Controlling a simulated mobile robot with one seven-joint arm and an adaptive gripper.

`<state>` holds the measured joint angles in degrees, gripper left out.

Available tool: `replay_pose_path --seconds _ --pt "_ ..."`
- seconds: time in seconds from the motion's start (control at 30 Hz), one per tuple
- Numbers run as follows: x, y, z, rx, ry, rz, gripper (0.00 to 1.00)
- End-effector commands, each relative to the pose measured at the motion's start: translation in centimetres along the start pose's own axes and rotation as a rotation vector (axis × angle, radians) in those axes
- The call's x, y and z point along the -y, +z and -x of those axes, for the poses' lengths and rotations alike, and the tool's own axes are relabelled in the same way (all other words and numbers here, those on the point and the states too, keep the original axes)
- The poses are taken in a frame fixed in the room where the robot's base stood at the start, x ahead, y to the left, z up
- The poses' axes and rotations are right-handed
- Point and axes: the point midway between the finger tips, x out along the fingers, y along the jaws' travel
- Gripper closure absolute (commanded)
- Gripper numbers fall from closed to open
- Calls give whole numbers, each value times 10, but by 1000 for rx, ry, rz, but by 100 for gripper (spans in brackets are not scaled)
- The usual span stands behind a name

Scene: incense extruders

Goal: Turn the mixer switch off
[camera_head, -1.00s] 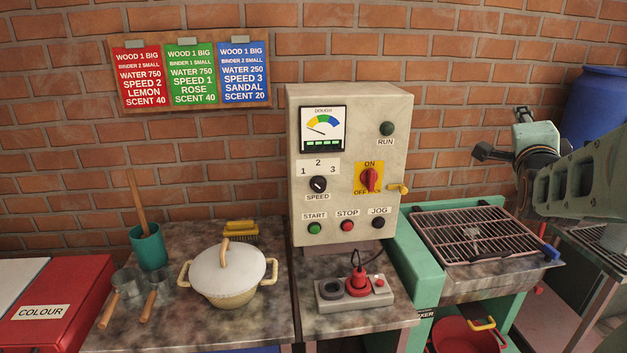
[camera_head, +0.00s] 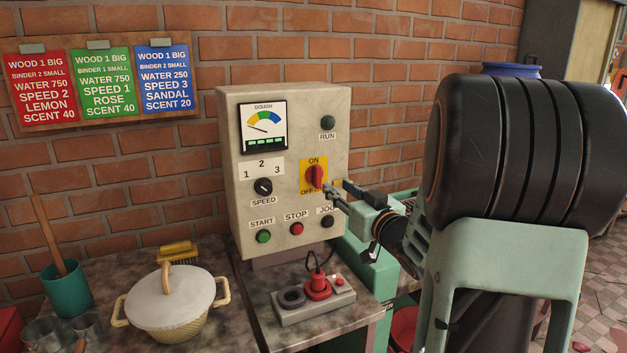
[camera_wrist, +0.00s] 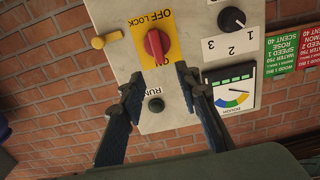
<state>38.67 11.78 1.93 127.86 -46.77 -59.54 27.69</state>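The mixer switch is a red rotary handle (camera_head: 314,175) on a yellow plate, on the front of the beige control box (camera_head: 235,150). Its handle stands roughly upright, in line with the ON label above; the OFF label below is partly covered. My gripper (camera_head: 340,188) is just right of and below the switch, its fingers apart. In the wrist view, which is upside down, the red handle (camera_wrist: 155,46) lies just beyond the open fingertips (camera_wrist: 160,76). Nothing is held between them. Contact with the switch cannot be told.
The box also carries a speed knob (camera_head: 263,187), a green start button (camera_head: 264,236), a red stop button (camera_head: 296,228) and a jog button (camera_head: 327,221). A yellow lever (camera_wrist: 112,39) sticks out beside the switch. A socket block (camera_head: 312,302) and lidded pot (camera_head: 170,305) stand below.

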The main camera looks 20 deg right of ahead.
Motion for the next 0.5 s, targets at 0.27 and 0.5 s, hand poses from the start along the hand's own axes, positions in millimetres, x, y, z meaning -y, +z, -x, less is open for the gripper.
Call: replay_pose_path --seconds 0.27,0.5 --pt "0 0 -44 1 -1 -2 70" --pt "0 -1 -86 0 1 -3 70"
